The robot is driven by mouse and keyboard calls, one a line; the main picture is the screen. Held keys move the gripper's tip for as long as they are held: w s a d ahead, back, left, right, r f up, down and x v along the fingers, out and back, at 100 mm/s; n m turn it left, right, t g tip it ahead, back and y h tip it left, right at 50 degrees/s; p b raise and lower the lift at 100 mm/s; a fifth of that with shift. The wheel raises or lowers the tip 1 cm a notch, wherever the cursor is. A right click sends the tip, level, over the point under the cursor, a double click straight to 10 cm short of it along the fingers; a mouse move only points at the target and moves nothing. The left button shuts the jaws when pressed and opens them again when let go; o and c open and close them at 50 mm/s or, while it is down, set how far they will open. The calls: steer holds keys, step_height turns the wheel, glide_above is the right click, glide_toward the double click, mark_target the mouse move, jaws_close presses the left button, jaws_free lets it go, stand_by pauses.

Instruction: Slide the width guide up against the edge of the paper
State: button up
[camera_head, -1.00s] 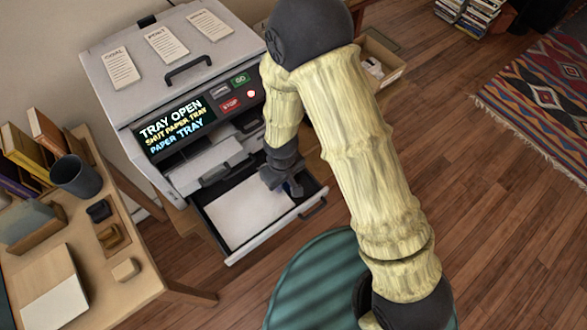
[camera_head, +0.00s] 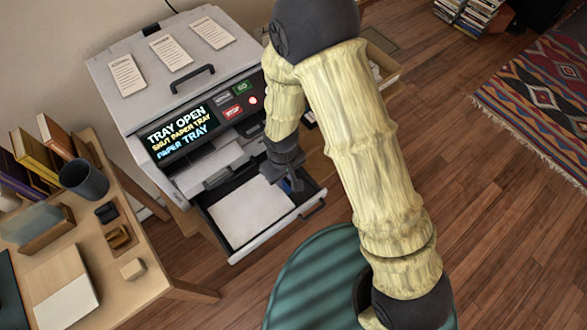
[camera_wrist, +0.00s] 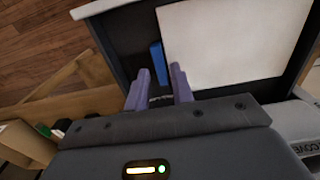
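The open paper tray (camera_head: 238,253) sticks out of the front of the copier. White paper (camera_head: 250,212) lies in it; the paper also shows in the wrist view (camera_wrist: 235,45). The blue width guide (camera_wrist: 157,62) stands beside the paper's left edge in the wrist view, with a narrow dark strip of tray floor between them. My gripper (camera_wrist: 160,80) points down into the tray, its two purple fingers apart. The guide shows between and just beyond the fingertips; contact cannot be told. In the head view my gripper (camera_head: 290,184) is at the tray's right side and hides most of the guide.
The copier's screen (camera_head: 180,132) reads "TRAY OPEN, SHUT PAPER TRAY". A desk (camera_head: 150,285) with books, a dark cup (camera_head: 84,179) and small items stands at left. A teal round surface (camera_head: 310,285) is in front. Wooden floor (camera_head: 500,230) is clear at right.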

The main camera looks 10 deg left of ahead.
steer(key=shift+r+p, duration=0.75)
steer(key=shift+r, duration=0.5)
steer(key=shift+w+d+r, duration=0.15)
steer(key=w+d+r+m+t+p, duration=0.1)
steer(key=w+d+r+m+p, duration=0.3)
steer(key=d+r, duration=1.05)
steer(key=s+d+r+m+t, duration=0.1)
steer(key=s+d+r+m, duration=0.2)
steer(key=d+r+m, duration=0.3)
steer(key=d+r, duration=0.4)
steer(key=d, duration=0.1)
steer(key=shift+d+r+t+p, duration=0.2)
steer(key=shift+t+p, duration=0.1)
steer(key=shift+p, duration=0.05)
steer(key=shift+w, duration=0.1)
